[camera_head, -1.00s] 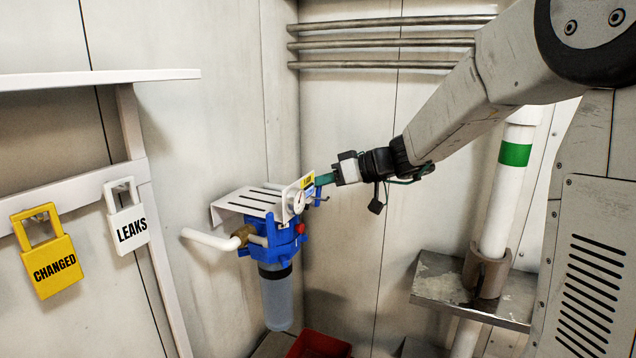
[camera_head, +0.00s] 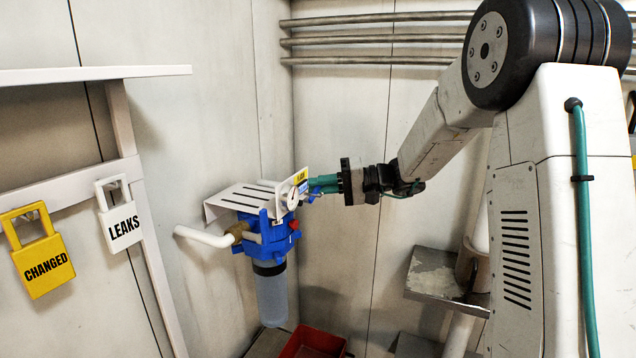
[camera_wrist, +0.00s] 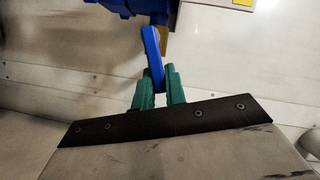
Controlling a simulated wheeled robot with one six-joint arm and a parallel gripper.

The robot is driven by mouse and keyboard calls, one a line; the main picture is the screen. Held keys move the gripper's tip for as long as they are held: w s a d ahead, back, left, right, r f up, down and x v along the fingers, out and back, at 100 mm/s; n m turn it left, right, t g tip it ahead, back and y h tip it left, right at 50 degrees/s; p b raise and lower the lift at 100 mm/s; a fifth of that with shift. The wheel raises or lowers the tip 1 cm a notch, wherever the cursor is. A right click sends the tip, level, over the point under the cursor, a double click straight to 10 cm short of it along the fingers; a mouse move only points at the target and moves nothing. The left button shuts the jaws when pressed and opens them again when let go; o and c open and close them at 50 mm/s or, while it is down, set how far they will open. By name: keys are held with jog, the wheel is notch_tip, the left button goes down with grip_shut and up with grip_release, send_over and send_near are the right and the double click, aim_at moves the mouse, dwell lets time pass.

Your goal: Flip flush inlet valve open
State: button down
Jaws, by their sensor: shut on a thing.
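The blue filter housing (camera_head: 272,238) hangs on the wall under a white slotted bracket (camera_head: 245,197), with a clear grey bowl below. My gripper (camera_head: 318,184) is at the right side of the housing, beside the round gauge (camera_head: 297,197). In the wrist view, a blue valve lever (camera_wrist: 152,52) reaches down from the blue housing (camera_wrist: 122,6). Its lower end lies between the green fingers of my gripper (camera_wrist: 159,78), which are shut on it. The lever's pivot is partly hidden in both views.
A white pipe (camera_head: 203,237) enters the housing from the left. A yellow CHANGED lock (camera_head: 43,265) and a white LEAKS lock (camera_head: 123,226) hang on a white frame at the left. A red bin (camera_head: 312,343) stands below. A metal shelf (camera_head: 430,275) juts out at the right.

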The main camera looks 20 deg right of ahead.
jog(key=shift+w+d+f+m+y, duration=0.1)
jog(key=shift+f+m+y, duration=0.3)
jog(key=shift+m, duration=0.5)
jog(key=shift+f+m+y, duration=0.3)
jog(key=shift+f+m, duration=0.2)
jog(key=shift+m, duration=0.4)
jog(key=c, duration=1.7)
grip_release()
jog(key=shift+d, duration=0.1)
jog(key=v, duration=0.7)
jog(key=shift+d, duration=0.25)
